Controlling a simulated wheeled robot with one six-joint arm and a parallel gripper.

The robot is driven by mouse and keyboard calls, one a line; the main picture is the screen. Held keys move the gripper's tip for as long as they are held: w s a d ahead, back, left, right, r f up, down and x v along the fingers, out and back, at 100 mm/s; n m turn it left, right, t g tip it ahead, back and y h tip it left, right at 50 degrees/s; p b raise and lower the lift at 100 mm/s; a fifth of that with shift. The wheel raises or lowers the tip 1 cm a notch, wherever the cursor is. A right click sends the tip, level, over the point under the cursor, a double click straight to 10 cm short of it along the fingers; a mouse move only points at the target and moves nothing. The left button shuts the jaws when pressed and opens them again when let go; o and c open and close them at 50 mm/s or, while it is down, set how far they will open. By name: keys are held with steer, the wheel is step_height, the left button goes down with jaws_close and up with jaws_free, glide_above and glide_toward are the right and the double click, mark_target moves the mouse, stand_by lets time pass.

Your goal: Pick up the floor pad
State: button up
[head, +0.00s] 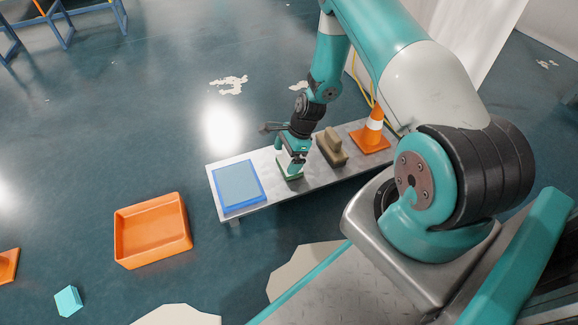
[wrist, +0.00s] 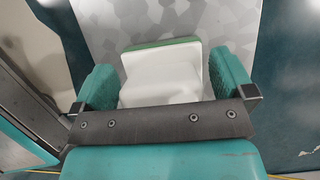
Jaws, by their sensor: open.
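The floor pad seems to be the block with a white body and green base (head: 290,177) on the metal bench, mostly hidden under my gripper (head: 292,160) in the head view. In the wrist view the pad's white body (wrist: 163,76) lies between the two teal fingers of my gripper (wrist: 166,78), with its green edge at the far side. The fingers are apart on either side of it. Small gaps show beside the pad, and no firm contact is visible. The near part of the pad is hidden by my gripper's dark crossbar.
The narrow bench (head: 268,166) also bears a blue tray (head: 239,186) at left, a brown brush-like block (head: 330,147) close to my gripper's right, and an orange cone (head: 372,133). An orange bin (head: 152,229) and a teal block (head: 68,301) are on the floor. Open floor lies behind the bench.

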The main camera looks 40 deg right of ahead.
steer(key=shift+r, duration=0.1)
steer(key=c, duration=1.1)
steer(key=shift+o, duration=0.2)
steer(key=shift+r, duration=0.1)
step_height(320, 180, up, 20)
steer(key=p, duration=1.1)
